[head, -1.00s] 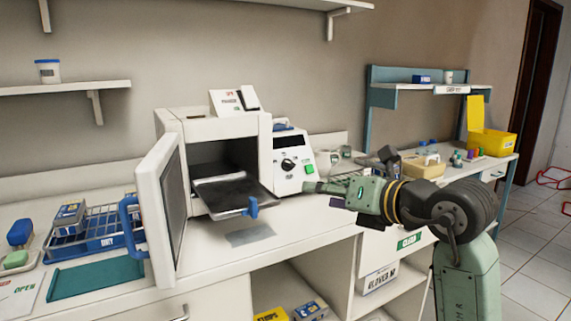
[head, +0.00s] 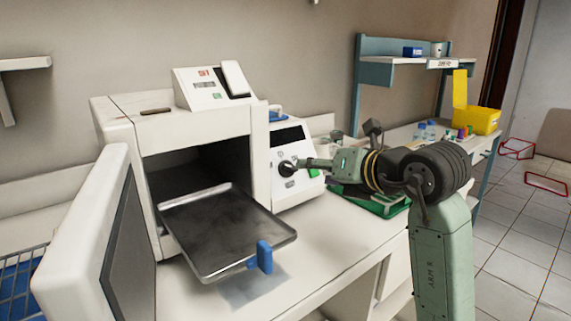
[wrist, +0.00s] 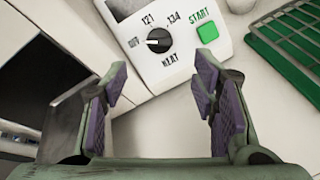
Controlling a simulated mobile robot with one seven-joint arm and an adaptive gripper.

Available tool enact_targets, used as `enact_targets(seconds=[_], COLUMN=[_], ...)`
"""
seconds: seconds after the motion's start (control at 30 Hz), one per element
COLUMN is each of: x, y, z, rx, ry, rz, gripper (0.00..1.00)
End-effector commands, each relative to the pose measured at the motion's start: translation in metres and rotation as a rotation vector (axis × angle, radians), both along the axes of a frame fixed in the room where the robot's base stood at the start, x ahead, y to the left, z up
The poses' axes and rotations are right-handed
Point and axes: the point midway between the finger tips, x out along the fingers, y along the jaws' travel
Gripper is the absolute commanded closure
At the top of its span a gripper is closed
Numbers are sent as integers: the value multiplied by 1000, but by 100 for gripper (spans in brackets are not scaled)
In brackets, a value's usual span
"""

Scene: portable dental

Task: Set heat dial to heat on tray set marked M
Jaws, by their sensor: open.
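The black heat dial (wrist: 159,40) is on the white sterilizer's control panel (wrist: 175,70), with printed marks 121, 134 and HEAT around it. Its pale pointer mark faces left, toward a label that is hard to read. The green START button (wrist: 208,32) is right of the dial. My gripper (wrist: 160,85) is open and empty, its fingers spread below the dial and apart from it. A metal tray (head: 215,240) with a blue handle sticks out of the chamber. No M mark is legible.
The sterilizer's open door (head: 85,240) stands at the left. A green rack (wrist: 290,50) lies on the counter right of the panel. A yellow bin (head: 475,118) and a teal shelf (head: 400,60) are farther right. The counter in front of the panel is clear.

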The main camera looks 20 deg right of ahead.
Motion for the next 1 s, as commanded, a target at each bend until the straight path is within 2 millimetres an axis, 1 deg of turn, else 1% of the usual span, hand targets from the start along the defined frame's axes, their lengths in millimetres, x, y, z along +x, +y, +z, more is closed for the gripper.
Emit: enact_targets(seconds=[0.17,0.4,0.5,0.6,0.7,0.97,1.0], x=[25,67,80,88,93,94,94], y=[8,18,21,23,24,24,24], z=[-8,-24,-29,-33,-35,-36,-36], rx=[3,3,3,1,1,1,1], ry=[3,2,3,2,2,1,1], rz=[6,6,4,4,3,3,3], gripper=[47,47,47,47,47,47,48])
